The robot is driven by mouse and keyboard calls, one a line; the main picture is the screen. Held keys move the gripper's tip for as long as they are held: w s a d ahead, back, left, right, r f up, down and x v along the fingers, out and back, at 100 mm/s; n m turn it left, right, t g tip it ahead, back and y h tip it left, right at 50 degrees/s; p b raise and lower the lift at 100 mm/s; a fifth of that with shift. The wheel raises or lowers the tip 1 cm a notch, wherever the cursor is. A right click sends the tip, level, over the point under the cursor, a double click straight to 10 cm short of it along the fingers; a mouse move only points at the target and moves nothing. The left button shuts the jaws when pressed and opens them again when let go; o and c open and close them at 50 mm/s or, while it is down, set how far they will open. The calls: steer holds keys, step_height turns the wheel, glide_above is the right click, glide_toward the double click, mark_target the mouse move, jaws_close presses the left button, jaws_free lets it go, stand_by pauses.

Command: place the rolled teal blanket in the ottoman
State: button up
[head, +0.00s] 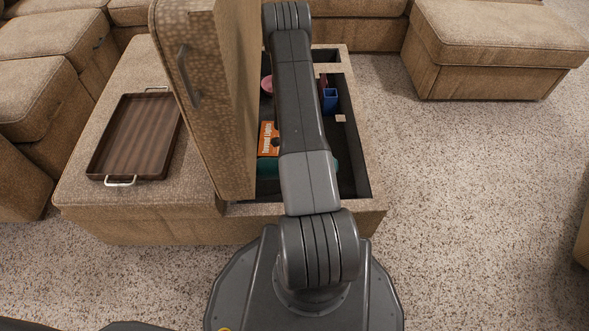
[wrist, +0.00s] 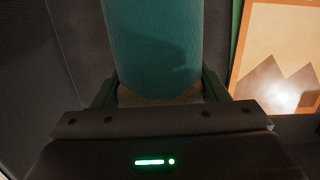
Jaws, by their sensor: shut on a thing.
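The rolled teal blanket (wrist: 152,40) fills the middle of the wrist view, between the two fingers of my gripper (wrist: 158,88). The gripper is shut on it. In the head view the ottoman (head: 140,226) stands in front of me with its right-hand lid (head: 215,90) raised upright and its dark storage space open. A teal part of the blanket (head: 268,168) shows inside the open compartment, low beside my arm. My arm reaches over the compartment and hides the gripper and most of the blanket there. Whether the blanket touches the compartment floor cannot be told.
An orange box (head: 268,138) lies in the compartment close to the blanket. A blue holder (head: 329,99) and a pink item (head: 266,84) are farther back. A brown tray (head: 136,135) rests on the ottoman's closed left part. Sofas surround it; carpet to the right is clear.

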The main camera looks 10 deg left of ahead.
step_height(320, 180, down, 6)
steer(key=shift+f+b, duration=0.1)
steer(key=shift+b, duration=0.8)
steer(key=o, duration=1.1)
steer(key=shift+o, duration=0.2)
steer(key=r+p, duration=0.1)
steer(key=r, duration=0.3)
steer(key=d+r+p, duration=0.1)
steer(key=r+p, duration=0.1)
steer(key=r, duration=0.2)
steer(key=d+r+p, duration=0.1)
steer(key=r, duration=0.3)
steer(key=shift+w+p, duration=0.15)
steer(key=shift+p, duration=0.2)
